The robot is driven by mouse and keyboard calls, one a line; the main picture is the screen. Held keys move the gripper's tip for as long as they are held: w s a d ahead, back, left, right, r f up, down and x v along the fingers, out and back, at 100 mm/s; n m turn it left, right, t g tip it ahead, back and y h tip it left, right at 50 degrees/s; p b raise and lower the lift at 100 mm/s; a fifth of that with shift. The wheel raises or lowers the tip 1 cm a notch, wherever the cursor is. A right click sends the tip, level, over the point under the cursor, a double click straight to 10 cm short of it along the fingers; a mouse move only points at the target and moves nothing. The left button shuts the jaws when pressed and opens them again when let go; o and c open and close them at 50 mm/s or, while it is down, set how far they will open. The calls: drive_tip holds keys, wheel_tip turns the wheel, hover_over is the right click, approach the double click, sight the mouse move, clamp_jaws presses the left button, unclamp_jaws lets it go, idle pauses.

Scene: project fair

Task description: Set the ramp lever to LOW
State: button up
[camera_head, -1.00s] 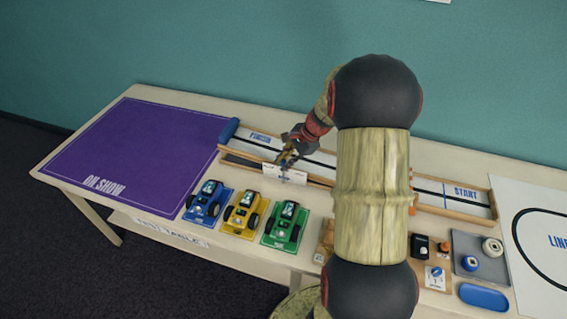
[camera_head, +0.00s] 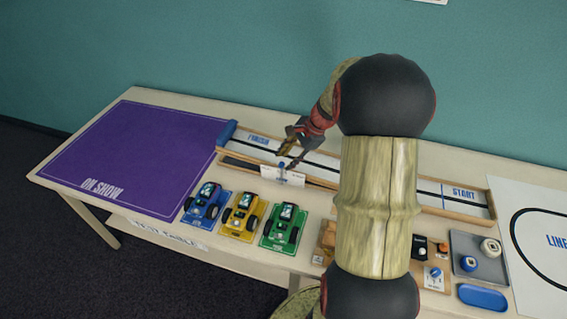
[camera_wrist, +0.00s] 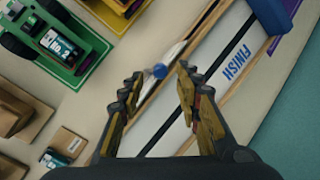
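The ramp lever (camera_head: 283,166) has a blue knob and stands at a white label plate (camera_head: 290,178) on the near side of the track, toward its FINISH end. The plate's lettering is too small to read, so I cannot tell the lever's setting. My gripper (camera_head: 291,158) is just above and behind the lever. In the wrist view my gripper (camera_wrist: 157,80) is open, with its two fingers apart and nothing held. The blue knob (camera_wrist: 160,71) shows between and just beyond the fingertips, apparently untouched.
The wooden track (camera_head: 335,165) runs along the table's back. Blue (camera_head: 207,204), yellow (camera_head: 243,216) and green (camera_head: 283,227) cars stand in front of it. A purple mat (camera_head: 135,155) is at left. A grey tray (camera_head: 480,270) is at right.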

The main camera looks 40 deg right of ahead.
drive_tip(key=v, duration=0.8)
drive_tip(key=shift+n, duration=0.3)
drive_tip(key=s+a+f+n+g+h, duration=0.1)
drive_tip(key=s+a+n+g, duration=0.1)
drive_tip(key=s+a+n, duration=0.45)
drive_tip(key=s+a+r+n+t, duration=0.1)
drive_tip(key=s+a+r+n, duration=0.2)
drive_tip(key=a, duration=0.5)
drive_tip(key=s+a+r+n+t+h+p, duration=0.1)
drive_tip(key=s+a+r+n, duration=0.2)
drive_tip(key=a+r+n, duration=0.3)
drive_tip(key=s+a+r+n+t+p, duration=0.1)
drive_tip(key=s+a+r+n, duration=0.2)
drive_tip(key=a, duration=0.7)
drive_tip(key=shift+a+r+n+h, duration=0.4)
drive_tip(key=shift+r+n, duration=0.3)
drive_tip(key=shift+n, duration=0.25)
